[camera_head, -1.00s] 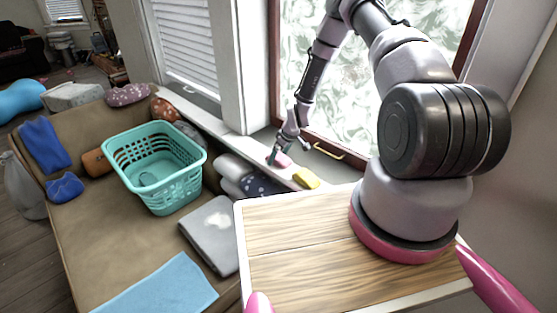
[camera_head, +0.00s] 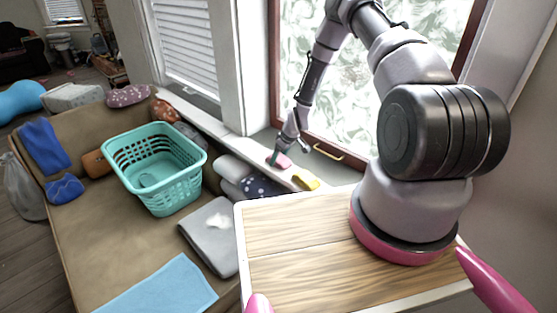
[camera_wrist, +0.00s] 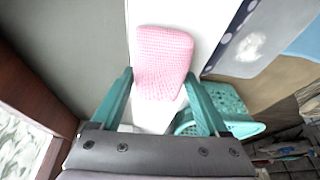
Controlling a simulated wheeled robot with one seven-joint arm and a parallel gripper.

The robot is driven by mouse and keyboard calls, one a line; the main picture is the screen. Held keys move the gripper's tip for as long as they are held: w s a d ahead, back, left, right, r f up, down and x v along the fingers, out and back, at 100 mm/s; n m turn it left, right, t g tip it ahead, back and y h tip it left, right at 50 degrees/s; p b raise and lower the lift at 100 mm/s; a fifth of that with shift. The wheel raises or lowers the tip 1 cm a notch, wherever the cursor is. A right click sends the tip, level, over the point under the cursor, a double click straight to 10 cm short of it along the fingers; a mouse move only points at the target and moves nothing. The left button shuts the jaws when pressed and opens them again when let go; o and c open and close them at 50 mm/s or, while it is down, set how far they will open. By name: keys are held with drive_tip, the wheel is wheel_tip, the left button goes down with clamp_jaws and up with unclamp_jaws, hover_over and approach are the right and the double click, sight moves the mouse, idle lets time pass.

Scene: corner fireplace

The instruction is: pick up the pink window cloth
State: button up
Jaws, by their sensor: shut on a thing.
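The pink window cloth (camera_wrist: 164,60) is a textured pad near the top middle of the wrist view, between the tips of my gripper's two teal fingers. My gripper (camera_wrist: 159,76) is shut on its near part. In the head view the pink cloth (camera_head: 282,161) shows at the windowsill, partly hidden by my gripper (camera_head: 275,156). I cannot tell whether it still touches the sill.
A yellow cloth (camera_head: 307,181) lies on the white sill (camera_head: 232,143), right of the pink cloth. The window handle (camera_head: 328,151) is close by. Folded textiles (camera_head: 236,172) and a teal basket (camera_head: 172,190) stand on the brown couch (camera_head: 110,245) to the left.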

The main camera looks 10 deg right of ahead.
sight(279, 157)
drive_tip(key=shift+r, duration=0.15)
wheel_tip(279, 157, up, 10)
idle(0.4)
drive_tip(key=shift+r, duration=0.1)
